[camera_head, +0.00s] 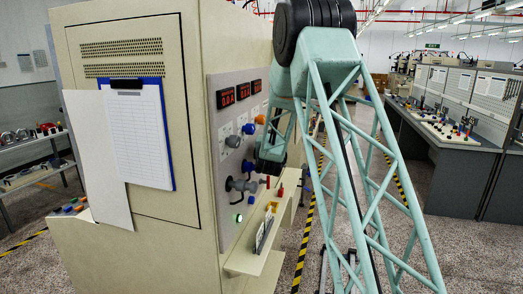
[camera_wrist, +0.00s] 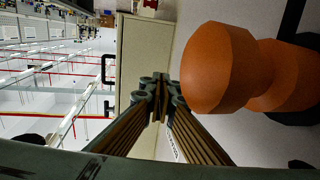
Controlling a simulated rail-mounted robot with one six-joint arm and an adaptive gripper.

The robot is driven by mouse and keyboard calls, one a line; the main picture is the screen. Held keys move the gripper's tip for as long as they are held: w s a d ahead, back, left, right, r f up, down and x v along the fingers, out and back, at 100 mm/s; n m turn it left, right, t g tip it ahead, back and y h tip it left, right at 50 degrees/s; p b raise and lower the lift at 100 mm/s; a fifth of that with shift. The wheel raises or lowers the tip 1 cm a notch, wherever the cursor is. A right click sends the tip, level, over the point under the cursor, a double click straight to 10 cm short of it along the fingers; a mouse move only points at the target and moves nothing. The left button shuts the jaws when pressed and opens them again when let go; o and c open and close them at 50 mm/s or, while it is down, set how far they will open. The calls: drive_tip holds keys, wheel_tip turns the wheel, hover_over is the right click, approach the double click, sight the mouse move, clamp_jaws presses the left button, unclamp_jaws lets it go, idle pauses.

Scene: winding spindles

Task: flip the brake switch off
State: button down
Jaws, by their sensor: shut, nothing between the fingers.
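A control panel (camera_head: 221,158) on the side of a cream cabinet carries several knobs and switches. An orange knob (camera_head: 260,119) sticks out at its upper right, with blue knobs (camera_head: 248,128) beside and below it. I cannot read which one is the brake switch. In the wrist view an orange knob (camera_wrist: 220,68) looms large just right of my gripper (camera_wrist: 161,88). The gripper's fingertips are together and hold nothing; I cannot tell whether they touch the knob.
A grey valve-like fitting (camera_head: 240,186), a lit green button (camera_head: 239,218) and a cream shelf (camera_head: 248,262) with small items are lower on the panel. A clipboard (camera_head: 138,135) hangs on the cabinet front. Benches (camera_head: 440,150) stand to the right, beyond open floor.

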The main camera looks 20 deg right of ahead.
drive_tip(key=shift+s+a+r+p, duration=0.3)
drive_tip(key=shift+r+p, duration=0.1)
drive_tip(key=shift+p, duration=1.75)
drive_tip(key=shift+s+a+r+p, duration=0.15)
drive_tip(key=shift+s+r+p, duration=0.2)
drive_tip(key=shift+p, duration=1.8)
